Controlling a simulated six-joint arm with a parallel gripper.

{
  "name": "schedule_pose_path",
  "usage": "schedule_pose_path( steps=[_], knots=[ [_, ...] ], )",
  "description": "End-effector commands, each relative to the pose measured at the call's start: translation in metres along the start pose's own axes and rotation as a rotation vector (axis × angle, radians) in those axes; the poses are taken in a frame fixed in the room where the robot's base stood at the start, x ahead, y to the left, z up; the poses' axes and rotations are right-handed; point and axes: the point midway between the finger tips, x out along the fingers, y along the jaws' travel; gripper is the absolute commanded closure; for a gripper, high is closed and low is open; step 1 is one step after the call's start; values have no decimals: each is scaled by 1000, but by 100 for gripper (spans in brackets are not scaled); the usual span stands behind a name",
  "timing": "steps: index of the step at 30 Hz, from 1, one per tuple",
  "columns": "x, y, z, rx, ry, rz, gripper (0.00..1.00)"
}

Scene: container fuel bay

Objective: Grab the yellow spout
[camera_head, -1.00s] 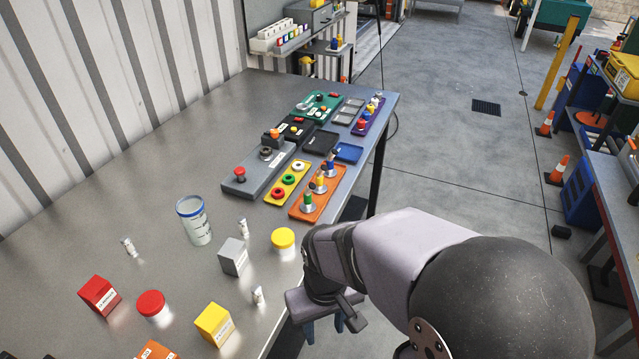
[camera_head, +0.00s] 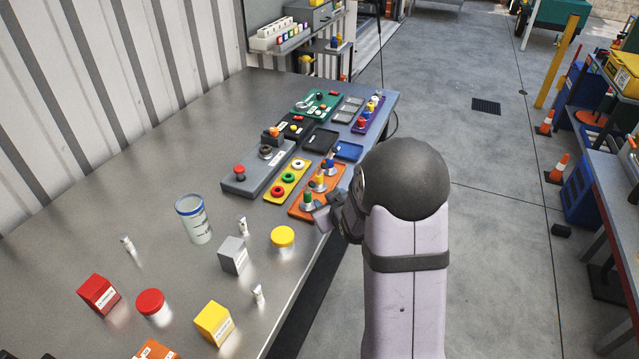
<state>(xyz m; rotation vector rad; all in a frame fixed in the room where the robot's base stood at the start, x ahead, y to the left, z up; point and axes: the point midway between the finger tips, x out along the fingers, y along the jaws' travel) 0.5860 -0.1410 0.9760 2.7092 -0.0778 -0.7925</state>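The yellow spout (camera_head: 319,181) stands upright on the orange tray (camera_head: 301,211) near the table's right edge. It is in the middle of a row, between a green spout (camera_head: 308,197) nearer to me and a blue spout (camera_head: 330,167) farther off. My gripper (camera_head: 322,214) is at the near right side of the orange tray, close to the green spout and apart from the yellow one. My arm hides part of the tray's right side. The fingers are small and partly hidden, so I cannot tell whether they are open or shut.
A yellow tray (camera_head: 272,195) with coloured rings lies left of the orange tray. A grey box with a red button (camera_head: 239,176) is beyond it. A yellow-lidded jar (camera_head: 283,241), clear beaker (camera_head: 195,222) and grey box (camera_head: 233,257) stand nearer.

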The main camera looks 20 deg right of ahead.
Motion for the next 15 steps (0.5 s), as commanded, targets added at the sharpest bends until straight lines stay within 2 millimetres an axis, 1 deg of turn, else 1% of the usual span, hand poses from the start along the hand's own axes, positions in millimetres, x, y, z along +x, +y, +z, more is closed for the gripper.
schedule_pose_path(
  steps=[1,3,6,10,12,15],
  knots=[
    [10,12,-3,-11,56,22,60],
    [20,25,-11,-28,146,51,60],
    [31,37,-16,-20,267,77,60],
    [45,36,-11,72,404,61,60],
    [51,30,-5,150,462,30,60],
    [55,22,1,243,520,-14,60]
  ],
)
